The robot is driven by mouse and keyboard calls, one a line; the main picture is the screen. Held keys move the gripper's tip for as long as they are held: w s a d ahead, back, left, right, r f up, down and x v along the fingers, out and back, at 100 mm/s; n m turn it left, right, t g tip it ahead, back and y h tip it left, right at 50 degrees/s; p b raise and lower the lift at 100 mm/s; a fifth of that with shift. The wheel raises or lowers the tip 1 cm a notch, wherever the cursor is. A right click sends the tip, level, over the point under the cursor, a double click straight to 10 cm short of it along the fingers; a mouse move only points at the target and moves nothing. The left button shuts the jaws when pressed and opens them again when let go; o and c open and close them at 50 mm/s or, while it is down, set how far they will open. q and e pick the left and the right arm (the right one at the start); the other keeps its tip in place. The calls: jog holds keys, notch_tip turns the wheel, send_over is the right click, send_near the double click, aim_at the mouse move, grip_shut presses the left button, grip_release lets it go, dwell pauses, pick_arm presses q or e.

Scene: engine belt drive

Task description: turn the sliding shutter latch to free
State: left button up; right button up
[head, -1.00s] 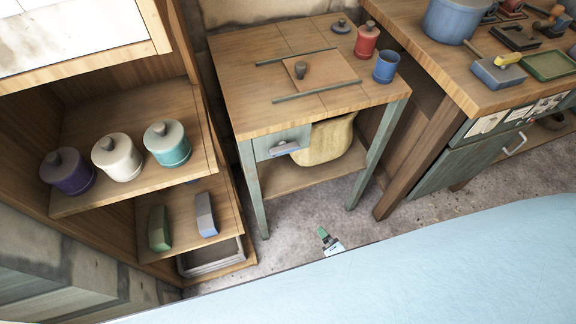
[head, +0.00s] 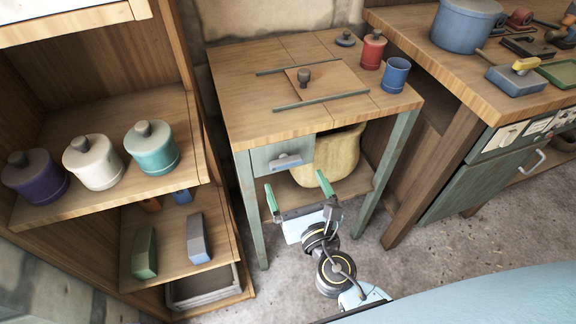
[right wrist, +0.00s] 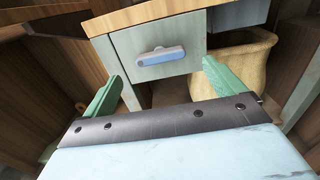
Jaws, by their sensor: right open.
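The sliding shutter (head: 335,83) is a square wooden panel on the small table's top, between two dark green rails (head: 321,101). A dark knob (head: 304,76) stands on it; this may be the latch, and I cannot tell how it is turned. My right gripper (head: 297,191) is open and empty, in front of the small table and below its top. Its green fingers point toward the grey-green drawer front with a blue-grey handle (right wrist: 161,56). The fingers are apart from the handle. My left gripper is not in view.
On the small table (head: 240,95) stand a red jar (head: 372,52), a blue cup (head: 396,74) and a dark lid (head: 345,40). A tan sack-like pot (head: 338,155) sits below. A shelf with jars is left, a workbench (head: 480,75) right.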

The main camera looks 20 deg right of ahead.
aim_at(287, 166)
jog(key=w, duration=0.6)
jog(key=shift+a, duration=0.15)
jog(key=shift+c, duration=0.3)
jog(key=c, duration=0.9)
